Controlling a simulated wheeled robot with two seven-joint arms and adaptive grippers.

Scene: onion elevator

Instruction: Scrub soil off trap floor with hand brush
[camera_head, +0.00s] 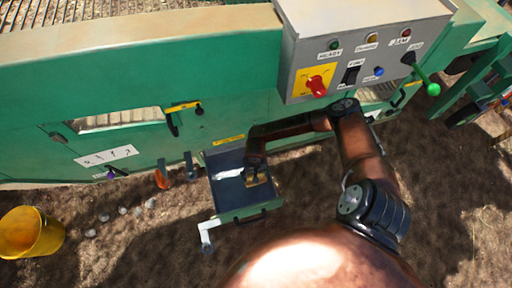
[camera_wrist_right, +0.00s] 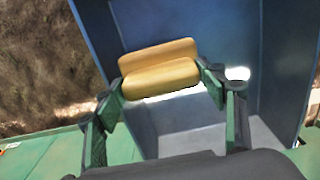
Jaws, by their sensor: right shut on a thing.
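The trap is a blue-grey open tray (camera_head: 225,195) with a green front lip, pulled out low from the green machine. It also fills much of the right wrist view (camera_wrist_right: 275,60). My right gripper (camera_head: 255,176) reaches down into the tray. In the right wrist view, its fingers are shut on the hand brush (camera_wrist_right: 160,77), with its tan wooden body between the fingertips over the tray floor. I cannot tell if the bristles touch the floor. A bright white patch lies on the floor; I cannot make out soil clearly. My left gripper is not in view.
A grey control box (camera_head: 365,45) with a red switch and a green-knobbed lever (camera_head: 425,80) sits above the tray. A white bracket (camera_head: 207,230) stands at the tray's front left corner. A yellow bucket (camera_head: 30,232) and several pale onions lie on the ground at left.

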